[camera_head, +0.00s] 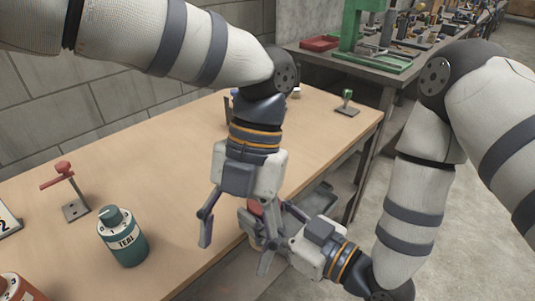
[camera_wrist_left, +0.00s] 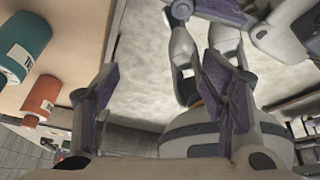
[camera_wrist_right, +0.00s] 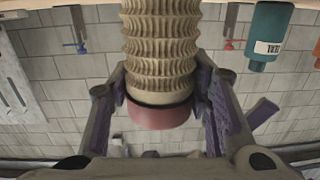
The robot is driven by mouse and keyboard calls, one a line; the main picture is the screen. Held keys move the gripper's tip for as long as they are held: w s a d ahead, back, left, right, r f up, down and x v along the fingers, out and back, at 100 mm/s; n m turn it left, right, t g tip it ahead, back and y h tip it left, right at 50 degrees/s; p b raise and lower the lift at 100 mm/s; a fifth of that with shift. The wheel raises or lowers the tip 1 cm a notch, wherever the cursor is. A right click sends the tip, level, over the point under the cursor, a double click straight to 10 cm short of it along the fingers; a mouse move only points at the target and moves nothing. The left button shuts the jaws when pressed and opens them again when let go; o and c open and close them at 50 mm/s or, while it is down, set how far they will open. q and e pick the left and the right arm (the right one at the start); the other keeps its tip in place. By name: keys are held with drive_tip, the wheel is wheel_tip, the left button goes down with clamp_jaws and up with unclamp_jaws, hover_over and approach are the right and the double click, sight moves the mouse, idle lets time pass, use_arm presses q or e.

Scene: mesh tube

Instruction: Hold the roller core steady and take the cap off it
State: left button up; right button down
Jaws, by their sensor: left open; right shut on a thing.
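The roller core (camera_wrist_right: 162,45) is a beige ribbed cylinder in the right wrist view, with a red cap (camera_wrist_right: 160,116) on its near end. My right gripper (camera_wrist_right: 160,88) is shut around the core close to the cap. In the head view a small red part, seemingly the cap (camera_head: 255,208), shows between the grippers, and the core is mostly hidden there. My left gripper (camera_head: 237,240) is open and points down beside the right one. In the left wrist view no core shows between its spread fingers (camera_wrist_left: 165,95).
On the wooden table (camera_head: 170,190) stand a teal bottle (camera_head: 122,240), an orange one (camera_head: 18,290), a red-topped stand (camera_head: 66,185) and a green-topped stand (camera_head: 347,102). A cluttered bench (camera_head: 310,55) is behind. The grippers work close together near the table's edge.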

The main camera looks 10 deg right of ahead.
use_arm(q)
drive_tip(key=w+d+r+t, duration=0.1)
drive_tip(key=w+r, duration=0.1)
drive_tip(key=w+d+r+t+h, duration=0.1)
drive_tip(key=w+d+r, duration=0.1)
drive_tip(key=w, duration=0.1)
drive_tip(key=w+d+r+t+h, duration=0.1)
drive_tip(key=w+d+r, duration=0.1)
drive_tip(key=w+r, duration=0.1)
drive_tip(key=shift+w+d+m+t, duration=0.2)
drive_tip(key=shift+w+m+t, duration=0.05)
drive_tip(key=shift+m+t, duration=0.15)
drive_tip(key=shift+w+d+f+h, duration=0.1)
drive_tip(key=shift+f+h, duration=0.1)
drive_tip(key=shift+h, duration=0.1)
wheel_tip(320, 180, down, 7)
drive_tip(key=shift+f, duration=0.2)
drive_tip(key=c, duration=1.2)
drive_tip(key=n, duration=0.3)
drive_tip(key=o, duration=1.3)
